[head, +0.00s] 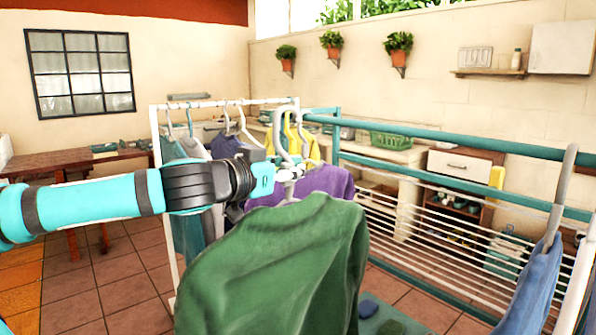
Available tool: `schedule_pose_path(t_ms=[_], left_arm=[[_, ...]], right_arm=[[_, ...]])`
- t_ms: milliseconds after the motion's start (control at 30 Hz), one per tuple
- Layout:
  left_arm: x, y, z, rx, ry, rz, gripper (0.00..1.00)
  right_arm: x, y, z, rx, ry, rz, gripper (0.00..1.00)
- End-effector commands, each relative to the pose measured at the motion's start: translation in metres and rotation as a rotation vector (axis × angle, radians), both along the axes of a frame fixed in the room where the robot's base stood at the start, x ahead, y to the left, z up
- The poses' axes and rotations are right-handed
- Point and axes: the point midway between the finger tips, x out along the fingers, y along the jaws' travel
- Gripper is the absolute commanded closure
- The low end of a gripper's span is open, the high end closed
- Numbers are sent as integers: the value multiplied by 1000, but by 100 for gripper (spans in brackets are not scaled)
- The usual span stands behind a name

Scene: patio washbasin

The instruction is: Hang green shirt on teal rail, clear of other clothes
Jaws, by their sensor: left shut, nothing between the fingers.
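The green shirt (280,265) is on a light hanger (283,135), upright in the middle foreground. My left gripper (288,178) is at the neck of this hanger, just above the shirt's collar. It is shut with nothing between its fingers; whether it touches the hanger is unclear. The teal rail (430,142) runs from beside the hook toward the right edge. A blue garment (535,285) hangs at the rail's far right. My right gripper is out of view.
A white rack (205,103) at left holds several hung clothes, including a yellow one (300,145). A purple garment (325,183) hangs close behind the green shirt. The teal rail is bare between the green shirt and the blue garment. White drying bars (450,230) lie below.

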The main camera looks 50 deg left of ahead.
Motion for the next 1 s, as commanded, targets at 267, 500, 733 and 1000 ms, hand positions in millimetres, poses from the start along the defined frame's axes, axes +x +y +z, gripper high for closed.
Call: schedule_pose_path(t_ms=[267, 500, 733, 1000], left_arm=[[46, -5, 5, -7, 0, -5, 100], [88, -8, 7, -9, -3, -4, 100], [129, -10, 4, -9, -4, -1, 100], [176, -14, 0, -6, -5, 0, 100]], right_arm=[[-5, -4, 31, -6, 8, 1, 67], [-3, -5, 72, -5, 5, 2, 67], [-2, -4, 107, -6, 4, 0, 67], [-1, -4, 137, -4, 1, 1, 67]])
